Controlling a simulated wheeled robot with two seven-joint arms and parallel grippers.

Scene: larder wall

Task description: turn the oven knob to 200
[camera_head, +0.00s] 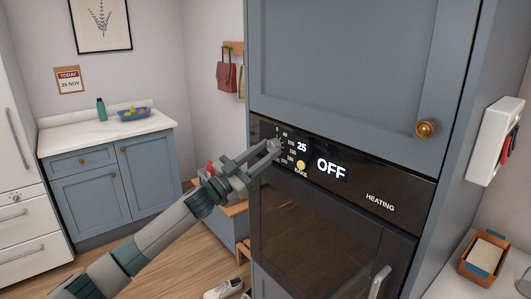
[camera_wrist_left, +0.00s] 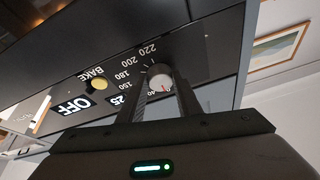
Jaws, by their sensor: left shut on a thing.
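The oven's black control panel (camera_head: 350,185) carries a small round knob with a printed number scale beside it. The knob (camera_wrist_left: 160,82) is pale with a small red mark, and shows between the two fingers in the left wrist view. My left gripper (camera_head: 272,146) is shut on the knob and hides most of it in the head view. In the wrist view the scale (camera_wrist_left: 133,63) reads 150, 180, 200 and 220. The red mark sits on the knob's lower part, away from the 200. The display (camera_head: 331,169) reads OFF, with a small 25 beside it. My right gripper is not in view.
The oven door (camera_head: 315,220) has a metal handle (camera_head: 380,281). A blue cupboard door (camera_head: 350,75) with a brass knob (camera_head: 426,129) is above. An orange-brown box (camera_head: 484,256) stands at right.

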